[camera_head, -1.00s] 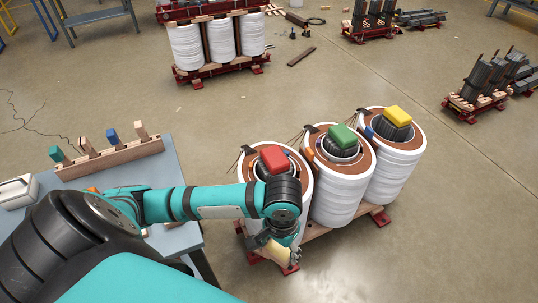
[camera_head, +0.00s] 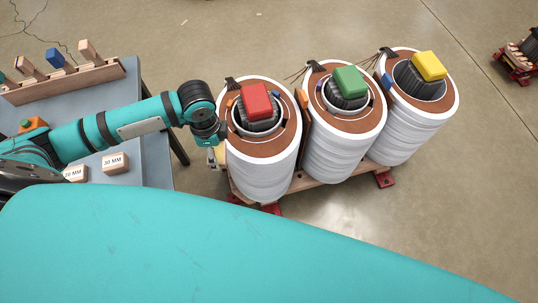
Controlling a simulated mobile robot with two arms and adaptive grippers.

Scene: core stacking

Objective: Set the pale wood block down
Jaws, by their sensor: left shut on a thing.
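My left gripper (camera_head: 213,156) is at the end of the teal arm, pointing down beside the left coil. It is shut on the pale wood block (camera_head: 220,154), of which only a small part shows at the jaws. The rest is hidden by the gripper and the coil. The block is at the left coil's outer left side, below its top rim; I cannot tell if it touches the coil. My right gripper is not in view.
Three white coils stand in a row on a wooden base, topped by red (camera_head: 256,100), green (camera_head: 349,80) and yellow (camera_head: 429,66) blocks. A grey table (camera_head: 146,170) at left holds a block labelled 30 MM (camera_head: 115,163) and a wooden rack (camera_head: 70,83). A large teal surface fills the foreground.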

